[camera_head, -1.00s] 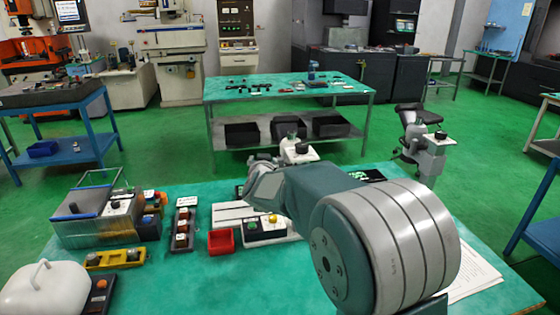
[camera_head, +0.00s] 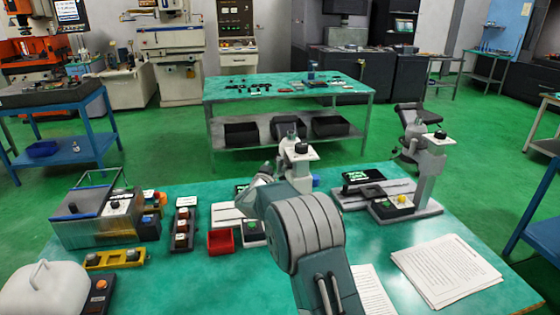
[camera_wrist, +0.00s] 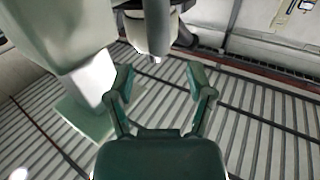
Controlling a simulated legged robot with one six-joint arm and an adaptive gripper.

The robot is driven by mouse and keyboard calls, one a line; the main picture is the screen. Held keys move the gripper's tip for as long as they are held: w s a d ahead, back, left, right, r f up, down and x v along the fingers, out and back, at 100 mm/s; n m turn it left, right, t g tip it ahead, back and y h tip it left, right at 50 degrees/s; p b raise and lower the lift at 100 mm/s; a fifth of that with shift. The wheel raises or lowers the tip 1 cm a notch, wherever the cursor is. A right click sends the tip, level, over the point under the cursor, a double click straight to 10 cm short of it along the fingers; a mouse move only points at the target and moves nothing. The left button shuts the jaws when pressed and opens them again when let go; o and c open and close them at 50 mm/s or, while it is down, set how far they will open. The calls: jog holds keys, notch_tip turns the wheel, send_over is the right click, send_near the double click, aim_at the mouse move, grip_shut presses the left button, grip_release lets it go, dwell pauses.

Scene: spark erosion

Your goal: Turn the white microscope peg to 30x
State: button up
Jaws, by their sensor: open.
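The white microscope (camera_head: 298,167) stands on the green table, beyond my arm, with a small black knob (camera_head: 301,148) on its pale head. Its lower part is partly hidden by my arm. In the wrist view my gripper (camera_wrist: 162,78) is open and empty, its two green fingers apart above a ribbed plate (camera_wrist: 60,125). A pale microscope column (camera_wrist: 90,80) rises at the left and a dark cylinder (camera_wrist: 157,25) hangs just past the fingers. I cannot make out a peg or any 30x mark. In the head view the fingers are hidden behind my arm.
A grey microscope (camera_head: 430,165) stands to the right on its own base (camera_head: 420,213). A red bin (camera_head: 221,241), button boxes (camera_head: 183,228) and a clear-lidded case (camera_head: 95,218) stand left. Papers (camera_head: 445,268) lie at the front right.

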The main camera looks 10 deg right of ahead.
aim_at(279, 161)
jog(key=shift+x, duration=2.65)
